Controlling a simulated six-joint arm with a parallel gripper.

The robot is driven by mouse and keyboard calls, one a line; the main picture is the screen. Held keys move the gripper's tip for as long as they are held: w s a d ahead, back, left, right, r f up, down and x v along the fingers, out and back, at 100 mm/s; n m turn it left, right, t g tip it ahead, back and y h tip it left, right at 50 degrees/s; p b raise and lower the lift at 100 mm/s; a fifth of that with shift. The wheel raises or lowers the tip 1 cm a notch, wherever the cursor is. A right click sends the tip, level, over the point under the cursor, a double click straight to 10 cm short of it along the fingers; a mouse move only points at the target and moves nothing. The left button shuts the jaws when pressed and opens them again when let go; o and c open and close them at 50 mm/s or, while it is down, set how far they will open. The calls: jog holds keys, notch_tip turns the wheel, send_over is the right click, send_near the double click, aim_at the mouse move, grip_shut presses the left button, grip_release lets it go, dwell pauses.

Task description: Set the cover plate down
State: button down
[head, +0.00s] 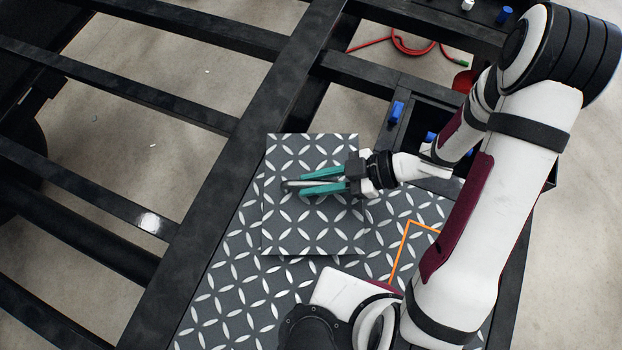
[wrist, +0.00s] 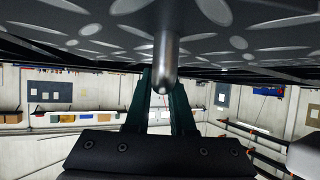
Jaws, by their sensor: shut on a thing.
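The cover plate (head: 313,231) is a dark grey square with a pale lens-shaped tread pattern. It is over the left back part of a larger deck (head: 232,290) with the same pattern, and it looks raised, though I cannot judge the gap. My gripper (head: 292,186) has teal fingers and is shut on the cover plate's metal handle near its middle. In the wrist view the handle (wrist: 166,62) is a round-ended metal bar between the fingers, close to the plate's patterned face (wrist: 225,42). An orange outline (head: 408,237) marks the deck to the right, partly hidden by my arm.
Black frame beams (head: 225,180) run left of the deck, with open gaps showing the concrete floor. A black box (head: 435,125) with blue parts stands behind the deck on the right. A red hose (head: 405,45) lies farther back.

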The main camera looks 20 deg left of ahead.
jog(key=shift+a+f, duration=0.15)
jog(key=shift+f, duration=0.95)
jog(key=shift+a+f, duration=0.15)
jog(key=shift+f, duration=0.95)
jog(key=c, duration=0.8)
grip_release()
jog(key=shift+f, duration=0.1)
jog(key=shift+o, duration=0.2)
